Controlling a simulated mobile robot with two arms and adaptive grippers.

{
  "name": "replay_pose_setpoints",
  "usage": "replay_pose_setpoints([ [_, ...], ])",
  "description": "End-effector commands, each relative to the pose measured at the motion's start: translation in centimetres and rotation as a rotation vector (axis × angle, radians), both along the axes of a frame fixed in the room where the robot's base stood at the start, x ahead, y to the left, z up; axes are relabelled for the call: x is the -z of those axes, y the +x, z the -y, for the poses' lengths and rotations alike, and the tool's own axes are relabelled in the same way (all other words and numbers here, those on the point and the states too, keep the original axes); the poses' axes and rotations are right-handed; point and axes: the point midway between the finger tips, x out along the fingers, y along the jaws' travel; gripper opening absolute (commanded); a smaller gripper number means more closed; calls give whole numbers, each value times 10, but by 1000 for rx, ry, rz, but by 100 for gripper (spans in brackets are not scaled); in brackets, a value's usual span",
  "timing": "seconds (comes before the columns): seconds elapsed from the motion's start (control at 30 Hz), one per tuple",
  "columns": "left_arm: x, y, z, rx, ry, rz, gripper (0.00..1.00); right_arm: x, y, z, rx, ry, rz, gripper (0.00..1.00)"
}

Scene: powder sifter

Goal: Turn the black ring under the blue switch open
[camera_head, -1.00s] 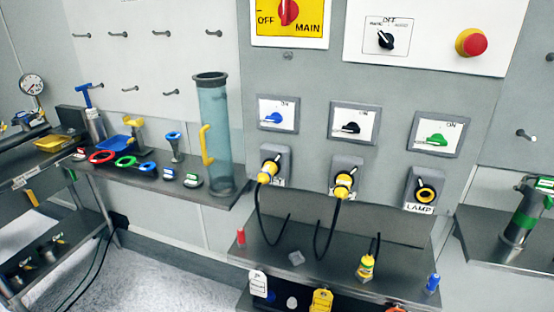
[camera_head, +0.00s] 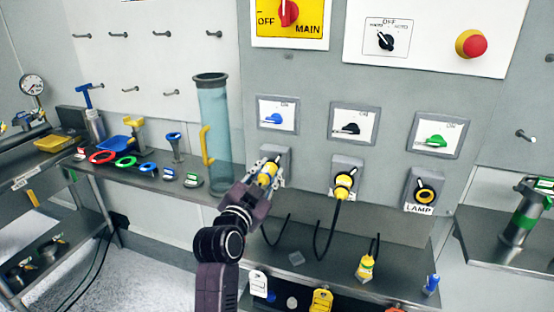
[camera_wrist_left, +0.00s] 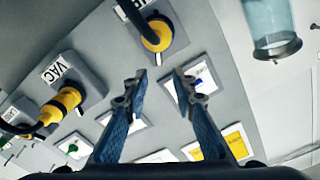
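The blue switch (camera_head: 274,119) sits on a white plate at the left of the panel row. Below it a yellow plug (camera_head: 267,174) is in its socket, partly hidden by my gripper; the plug also shows at the top of the left wrist view (camera_wrist_left: 156,35). The black ring around it is hard to make out. My left gripper (camera_head: 267,171) is at this socket in the head view. In the left wrist view its two fingers (camera_wrist_left: 156,75) stand apart with nothing between them, and the plug shows beyond the tips. My right gripper is not in view.
A black switch (camera_head: 351,128) and a green switch (camera_head: 436,140) are to the right, with a second yellow plug (camera_head: 343,184) and an empty LAMP socket (camera_head: 424,192). A tall blue-tinted cylinder (camera_head: 213,135) stands close on the left. Black cables hang over the shelf.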

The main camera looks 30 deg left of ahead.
Motion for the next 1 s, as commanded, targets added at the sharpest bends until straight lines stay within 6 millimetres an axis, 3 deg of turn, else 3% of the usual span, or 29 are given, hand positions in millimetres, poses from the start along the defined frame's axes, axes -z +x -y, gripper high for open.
replay_pose_setpoints([
  [0.2, -2, 32, -7, 2, -3, 0, 25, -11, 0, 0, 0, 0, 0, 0],
  [0.43, 0, 56, -13, 2, -3, -3, 25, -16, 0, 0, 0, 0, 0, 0],
  [0.87, 1, 63, -15, 2, -2, -3, 25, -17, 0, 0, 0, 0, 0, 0],
  [1.0, 1, 63, -14, 2, -2, -3, 9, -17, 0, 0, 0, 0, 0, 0],
])
